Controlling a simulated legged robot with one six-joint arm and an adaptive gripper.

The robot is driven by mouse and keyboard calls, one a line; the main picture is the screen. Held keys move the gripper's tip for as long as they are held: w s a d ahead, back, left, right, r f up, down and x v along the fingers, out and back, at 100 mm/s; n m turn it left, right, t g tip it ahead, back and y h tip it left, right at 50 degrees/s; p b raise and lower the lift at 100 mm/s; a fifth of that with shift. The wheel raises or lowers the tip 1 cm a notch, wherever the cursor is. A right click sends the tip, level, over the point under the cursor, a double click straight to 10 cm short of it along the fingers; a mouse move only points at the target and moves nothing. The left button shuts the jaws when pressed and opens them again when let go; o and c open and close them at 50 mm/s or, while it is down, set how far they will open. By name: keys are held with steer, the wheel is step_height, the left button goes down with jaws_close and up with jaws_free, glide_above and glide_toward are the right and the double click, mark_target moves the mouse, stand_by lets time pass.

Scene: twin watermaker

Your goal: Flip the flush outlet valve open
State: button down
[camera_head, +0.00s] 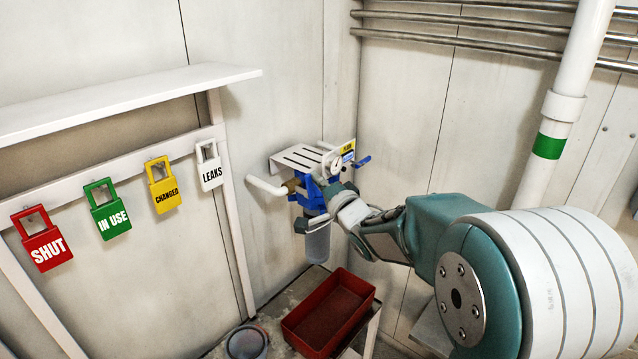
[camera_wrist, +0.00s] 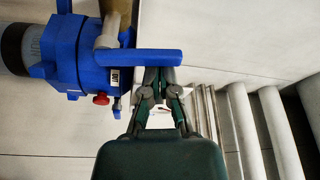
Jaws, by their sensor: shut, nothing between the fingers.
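The blue valve handle (camera_wrist: 140,57) is a flat bar in the wrist view, on a metal stem (camera_wrist: 107,40) at the blue filter head (camera_wrist: 62,50). My gripper (camera_wrist: 158,73) is shut and empty. Its fingertips are at the handle's right part, partly hidden behind it; I cannot tell whether they touch. In the head view, a blue handle (camera_head: 362,161) sticks out right of the filter unit (camera_head: 309,191), and my arm's end hides part of the unit's front.
A red knob (camera_wrist: 101,99) sits below the label. A red tray (camera_head: 330,312) and a round container (camera_head: 246,343) are below the unit. Padlock-shaped tags, including a red one (camera_head: 41,240), hang at left under a shelf (camera_head: 120,92). A white pipe (camera_head: 567,100) stands at right.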

mark_target(307, 190)
steer(key=n, duration=0.1)
steer(key=a+n+y, duration=0.1)
steer(key=n, duration=0.1)
steer(key=shift+s+f+t, duration=0.1)
steer(key=shift+s+t, duration=0.2)
steer(key=shift+s, duration=0.1)
steer(key=n+y, duration=0.1)
steer(key=n, duration=0.1)
steer(key=s+n+y, duration=0.1)
steer(key=n, duration=0.1)
steer(key=a+n, duration=0.1)
steer(key=n, duration=0.1)
steer(key=shift+s+a+f+n+y, duration=0.1)
steer(key=shift+s+f+n+y, duration=0.1)
steer(key=shift+f+n+y, duration=0.2)
steer(key=n, duration=0.1)
steer(key=n+y, duration=0.1)
steer(key=n, duration=0.1)
steer(key=f+n+g+y, duration=0.1)
steer(key=n, duration=0.1)
steer(key=shift+s+a, duration=0.4)
steer(key=shift+f, duration=0.15)
